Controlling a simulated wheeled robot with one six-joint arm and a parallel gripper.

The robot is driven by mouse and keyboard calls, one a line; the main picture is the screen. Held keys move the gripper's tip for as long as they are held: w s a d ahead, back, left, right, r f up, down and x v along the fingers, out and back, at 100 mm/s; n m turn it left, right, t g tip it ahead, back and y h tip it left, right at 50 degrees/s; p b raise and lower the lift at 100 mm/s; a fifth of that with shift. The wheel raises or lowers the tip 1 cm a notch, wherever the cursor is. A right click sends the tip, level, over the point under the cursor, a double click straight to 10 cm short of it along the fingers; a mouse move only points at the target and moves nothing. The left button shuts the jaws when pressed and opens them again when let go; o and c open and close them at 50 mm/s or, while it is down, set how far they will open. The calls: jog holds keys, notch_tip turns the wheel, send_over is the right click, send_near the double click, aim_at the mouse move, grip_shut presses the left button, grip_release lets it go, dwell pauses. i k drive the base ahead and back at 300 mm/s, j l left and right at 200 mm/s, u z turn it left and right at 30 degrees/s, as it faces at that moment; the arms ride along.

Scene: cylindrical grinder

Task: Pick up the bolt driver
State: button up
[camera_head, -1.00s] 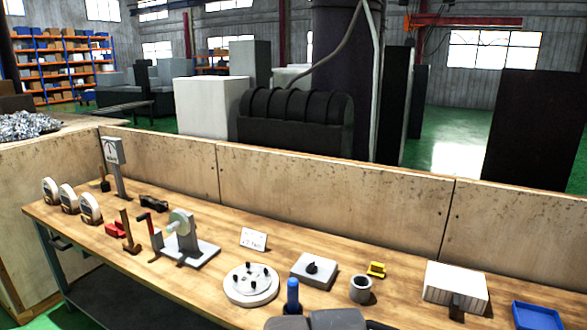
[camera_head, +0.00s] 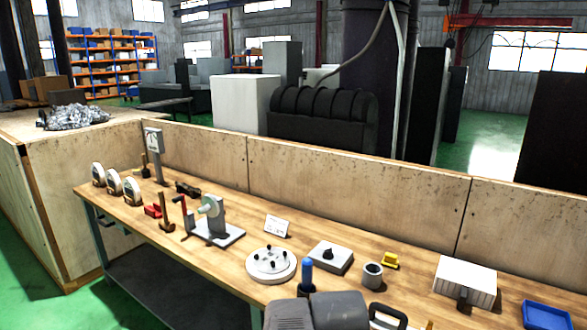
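An upright tool with a blue handle (camera_head: 307,270) stands near the front of the bench, just right of a round white plate; it looks like the bolt driver. Its lower end is hidden behind a dark grey part of my arm at the bottom edge of the picture. That part covers the bench front there. My gripper's fingers do not show, so I cannot see whether it touches the tool.
The wooden bench (camera_head: 140,212) holds a white round plate (camera_head: 258,277), a grey box with a knob (camera_head: 340,262), a grey cup (camera_head: 372,280), a white ribbed block (camera_head: 466,276) and a blue tray (camera_head: 546,314). Wooden panels (camera_head: 355,192) close off its back.

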aim_at(307, 263)
jog(key=i+j+z, duration=0.2)
jog(key=i+j, duration=0.15)
jog(key=i+j+z, duration=0.2)
jog(key=j, duration=0.25)
jog(key=i+j+z, duration=0.2)
jog(key=i+j, duration=0.2)
jog(key=j, duration=0.1)
